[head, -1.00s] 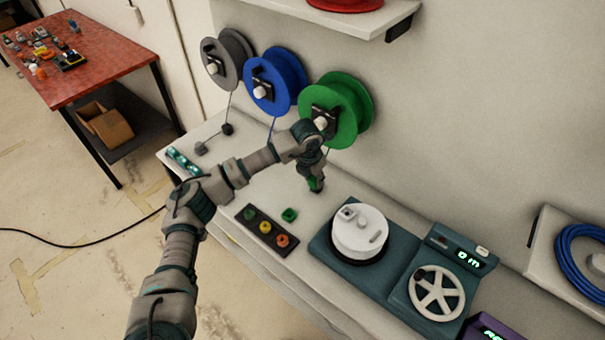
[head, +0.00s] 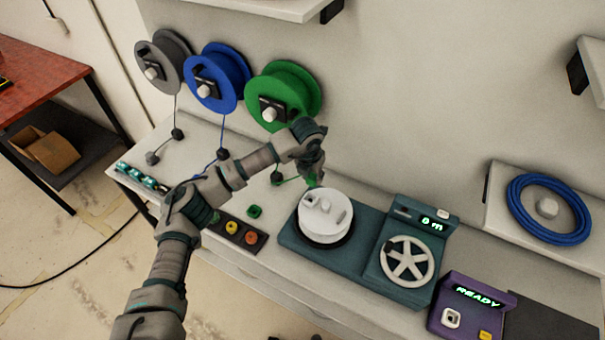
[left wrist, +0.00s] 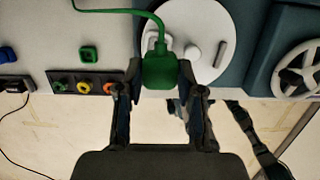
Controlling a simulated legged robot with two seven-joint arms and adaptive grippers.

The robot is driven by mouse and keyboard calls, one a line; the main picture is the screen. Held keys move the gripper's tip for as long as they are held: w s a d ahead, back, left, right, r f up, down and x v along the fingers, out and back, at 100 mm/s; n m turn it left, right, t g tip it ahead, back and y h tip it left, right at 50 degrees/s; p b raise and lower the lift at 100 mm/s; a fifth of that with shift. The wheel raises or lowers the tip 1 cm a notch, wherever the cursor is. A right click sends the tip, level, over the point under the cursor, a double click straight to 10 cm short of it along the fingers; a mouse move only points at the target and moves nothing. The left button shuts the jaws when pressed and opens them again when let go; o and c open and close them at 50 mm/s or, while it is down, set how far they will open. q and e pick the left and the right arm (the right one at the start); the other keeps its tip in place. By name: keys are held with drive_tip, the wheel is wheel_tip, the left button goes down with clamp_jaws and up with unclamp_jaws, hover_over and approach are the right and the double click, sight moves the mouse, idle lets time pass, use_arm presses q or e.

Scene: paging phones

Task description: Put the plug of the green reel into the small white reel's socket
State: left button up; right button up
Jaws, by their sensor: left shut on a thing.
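The green reel (head: 290,85) hangs on the wall, rightmost of three. My left gripper (head: 314,182) is shut on the green plug (left wrist: 160,70), whose green cord (left wrist: 120,11) trails away to the left in the left wrist view. The small white reel (head: 327,222) lies flat on a teal base; its top also shows in the left wrist view (left wrist: 206,24). The gripper is at the reel's back left edge. The plug overlaps the reel's edge in the wrist view; contact cannot be told.
A teal crank unit (head: 405,262) with a white handwheel stands right of the reel. A button strip (head: 238,233) and a loose green block (head: 254,211) lie to the left. A purple READY box (head: 470,303) is at the right. Blue and grey reels hang further left.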

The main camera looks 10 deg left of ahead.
sight(310, 186)
use_arm(q)
drive_tip(key=shift+d, duration=0.15)
drive_tip(key=d, duration=0.6)
drive_tip(key=shift+s+d+b, duration=0.15)
drive_tip(key=shift+d+b, duration=0.1)
drive_tip(key=shift+b, duration=0.2)
drive_tip(key=shift+a+f+b, duration=0.15)
drive_tip(key=shift+a+b, duration=0.15)
drive_tip(key=shift+a, duration=1.55)
drive_tip(key=shift+a+f+b, duration=0.15)
drive_tip(key=shift+a+b, duration=0.1)
drive_tip(key=shift+a, duration=1.6)
drive_tip(key=shift+f, duration=0.15)
drive_tip(key=shift+d+f+b, duration=0.1)
drive_tip(key=shift+f+b, duration=1.55)
drive_tip(key=shift+f, duration=0.7)
drive_tip(key=shift+f, duration=0.2)
drive_tip(key=shift+f+b, duration=0.35)
drive_tip(key=shift+b, duration=0.05)
